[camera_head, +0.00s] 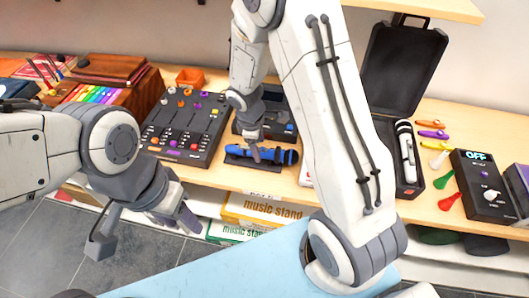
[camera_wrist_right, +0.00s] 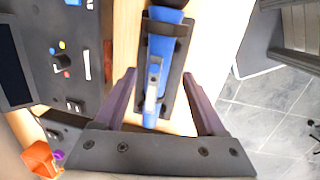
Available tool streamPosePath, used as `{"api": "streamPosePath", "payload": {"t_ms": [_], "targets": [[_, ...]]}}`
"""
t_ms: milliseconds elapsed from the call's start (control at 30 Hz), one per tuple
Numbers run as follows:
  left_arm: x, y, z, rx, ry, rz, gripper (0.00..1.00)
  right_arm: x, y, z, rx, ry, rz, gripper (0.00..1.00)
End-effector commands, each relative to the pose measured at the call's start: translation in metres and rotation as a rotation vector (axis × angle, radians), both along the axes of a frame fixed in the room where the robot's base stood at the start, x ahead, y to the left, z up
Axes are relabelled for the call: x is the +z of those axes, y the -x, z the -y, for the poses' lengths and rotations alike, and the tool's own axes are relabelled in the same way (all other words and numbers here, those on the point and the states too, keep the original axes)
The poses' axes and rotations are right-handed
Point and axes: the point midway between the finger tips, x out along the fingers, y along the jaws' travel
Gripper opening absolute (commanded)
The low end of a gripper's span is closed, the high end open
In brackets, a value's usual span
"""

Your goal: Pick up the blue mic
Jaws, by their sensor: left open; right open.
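The blue mic (camera_head: 283,156) lies on a dark stand on the wooden table in the head view. In the right wrist view the blue mic (camera_wrist_right: 168,70) points up the picture, with a light grey switch plate on its body. My right gripper (camera_wrist_right: 159,75) is open, with one finger on each side of the mic's lower part and gaps between; contact does not show. In the head view my right gripper (camera_head: 254,150) hangs over the mic's left end, partly hiding it. My left gripper (camera_head: 143,228) is open and empty in front of the table, away from the mic.
A mixer (camera_head: 187,128) stands left of the mic. An open black case (camera_head: 403,70) with a white mic (camera_head: 406,145) stands right. Colored picks (camera_head: 446,180) and a black box reading OFF (camera_head: 482,185) lie further right. Music stand boxes (camera_head: 262,209) sit on the lower shelf.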

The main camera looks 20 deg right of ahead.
Motion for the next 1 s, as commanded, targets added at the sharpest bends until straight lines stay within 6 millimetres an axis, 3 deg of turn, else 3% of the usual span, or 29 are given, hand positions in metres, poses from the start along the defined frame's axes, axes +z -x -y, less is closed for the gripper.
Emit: {"api": "streamPosePath", "payload": {"t_ms": [233, 533, 567, 733, 1000], "targets": [[0.001, 0.0, 0.0, 0.0, 0.0, 0.0, 0.5, -0.035, -0.004, 0.008, -0.001, 0.0, -0.004, 0.73], [0.001, 0.0, 0.0, 0.0, 0.0, 0.0, 0.5, -0.039, -0.005, 0.008, -0.001, -0.001, 0.0, 0.73], [0.001, 0.0, 0.0, 0.0, 0.0, 0.0, 0.5, -0.039, -0.005, 0.008, -0.001, -0.001, 0.0, 0.65], [0.001, 0.0, 0.0, 0.0, 0.0, 0.0, 0.5, -0.039, -0.005, 0.008, -0.002, -0.001, -0.001, 0.0], [0.001, 0.0, 0.0, 0.0, 0.0, 0.0, 0.5, -0.038, -0.005, 0.008, -0.001, -0.001, -0.001, 0.0]]}}
